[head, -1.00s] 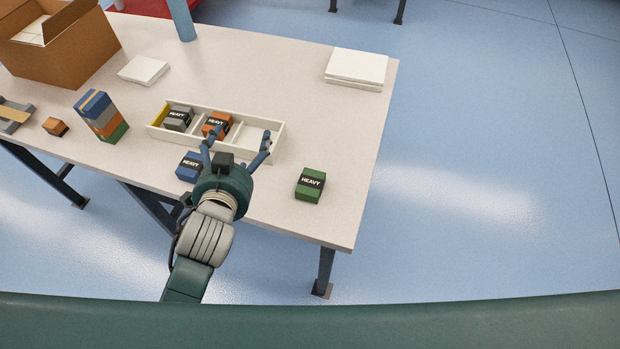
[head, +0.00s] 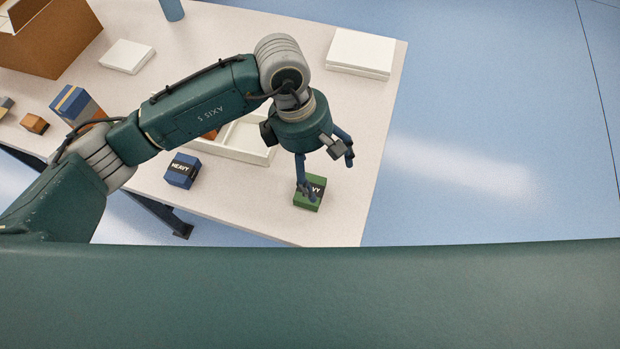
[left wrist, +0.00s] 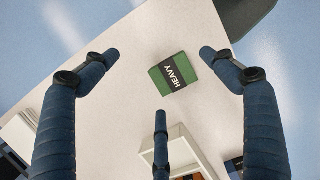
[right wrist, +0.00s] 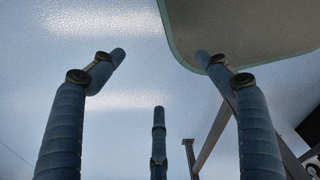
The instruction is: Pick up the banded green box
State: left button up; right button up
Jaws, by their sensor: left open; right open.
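The banded green box (head: 311,195) sits on the table near its front right edge, with a black band lettered HEAVY. It also shows in the left wrist view (left wrist: 174,74), between and beyond the fingertips. My left gripper (head: 325,172) is open and empty above the box, and one finger hides part of the box in the head view. I cannot tell whether any finger touches it. My right gripper (right wrist: 160,85) is open and empty, over the floor in its wrist view; it is not in the head view.
A banded blue box (head: 182,170) stands left of the green one. The white divided tray (head: 240,152) is partly hidden behind my left arm. White slabs (head: 359,53) lie at the back right. An orange block (head: 35,123) and a cardboard box (head: 48,38) are at the left.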

aim_at(309, 175)
pick_arm(q)
jog(key=a, duration=0.1)
jog(key=w+a, duration=0.1)
jog(key=a+f+y, duration=0.1)
jog(key=shift+w, duration=0.3)
jog(key=f, duration=0.1)
jog(key=f+p, duration=0.1)
jog(key=f, duration=0.1)
jog(key=shift+s+d+f+t, duration=0.25)
jog(key=shift+d+f+t, duration=0.05)
jog(key=shift+d, duration=0.05)
jog(key=shift+f+p, duration=0.3)
jog(key=shift+f, duration=0.1)
jog(key=f+p, duration=0.1)
jog(key=f, duration=0.1)
jog(key=s+f+p, duration=0.1)
jog(key=f, duration=0.1)
jog(key=shift+d+f+p, duration=0.15)
jog(key=shift+f+p, duration=0.2)
jog(key=shift+w+f, duration=0.1)
jog(key=shift+f, duration=0.25)
jog(key=c, duration=1.6)
pick_arm(e)
notch_tip(309, 175, up, 4)
jog(key=shift+a+r, duration=0.1)
jog(key=shift+a, duration=0.05)
pick_arm(q)
jog(key=shift+r, duration=0.15)
